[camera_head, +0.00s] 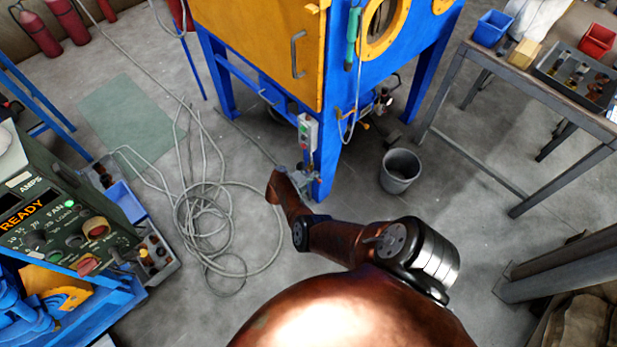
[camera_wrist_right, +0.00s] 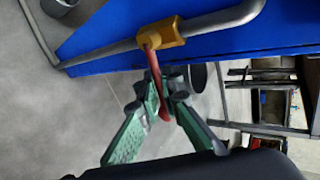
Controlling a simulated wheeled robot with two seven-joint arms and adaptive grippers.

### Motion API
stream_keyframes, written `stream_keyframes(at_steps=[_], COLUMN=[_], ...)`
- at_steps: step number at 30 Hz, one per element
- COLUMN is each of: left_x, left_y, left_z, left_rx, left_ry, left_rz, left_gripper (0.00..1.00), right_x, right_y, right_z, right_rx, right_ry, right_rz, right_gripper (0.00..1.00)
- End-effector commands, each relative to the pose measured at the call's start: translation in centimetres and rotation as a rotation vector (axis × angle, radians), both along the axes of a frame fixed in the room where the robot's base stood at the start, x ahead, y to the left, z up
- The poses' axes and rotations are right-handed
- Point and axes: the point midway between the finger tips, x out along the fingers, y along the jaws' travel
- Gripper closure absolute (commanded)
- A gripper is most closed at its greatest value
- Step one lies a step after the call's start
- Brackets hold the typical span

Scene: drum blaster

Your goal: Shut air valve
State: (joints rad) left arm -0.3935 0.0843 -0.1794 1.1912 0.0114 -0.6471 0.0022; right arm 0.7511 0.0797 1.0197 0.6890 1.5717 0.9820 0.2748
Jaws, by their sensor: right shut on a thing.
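The air valve has a yellow body (camera_wrist_right: 160,34) on a grey pipe (camera_wrist_right: 215,22) along the blue cabinet, in the right wrist view. Its red lever (camera_wrist_right: 153,66) points away from the body, roughly across the pipe in this view. My right gripper (camera_wrist_right: 164,92), with green fingers, is shut on the red lever, which runs between its fingertips. In the head view my right gripper (camera_head: 304,181) is small beside the foot of the cabinet's front leg. I cannot make out the valve clearly there. My left gripper is not in view.
The blue and orange blast cabinet (camera_head: 255,45) stands ahead. A grey bucket (camera_head: 400,171) is right of its leg. A coiled hose (camera_head: 215,215) lies on the floor to the left. A control panel (camera_head: 60,215) is at left and a workbench (camera_head: 540,90) at right.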

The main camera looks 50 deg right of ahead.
Motion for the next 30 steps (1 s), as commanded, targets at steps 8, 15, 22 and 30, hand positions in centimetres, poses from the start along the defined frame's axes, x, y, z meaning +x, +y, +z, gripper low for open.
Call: stream_keyframes(at_steps=[8,15,22,30], left_x=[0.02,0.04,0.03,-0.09], left_y=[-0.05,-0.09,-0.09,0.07], left_z=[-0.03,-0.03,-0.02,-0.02], left_rx=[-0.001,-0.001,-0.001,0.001], left_ry=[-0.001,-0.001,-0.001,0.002], left_rz=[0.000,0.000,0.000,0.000], left_gripper=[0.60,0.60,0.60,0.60], right_x=[-0.15,-0.12,-0.12,0.00], right_y=[0.23,0.16,-0.01,0.38], right_z=[-0.18,-0.12,-0.04,0.19], right_rx=[0.005,0.004,0.002,0.000], right_ry=[0.006,0.005,0.004,0.002], right_rz=[-0.002,-0.002,-0.002,-0.002], right_gripper=[1.00,0.84,0.76,0.76])
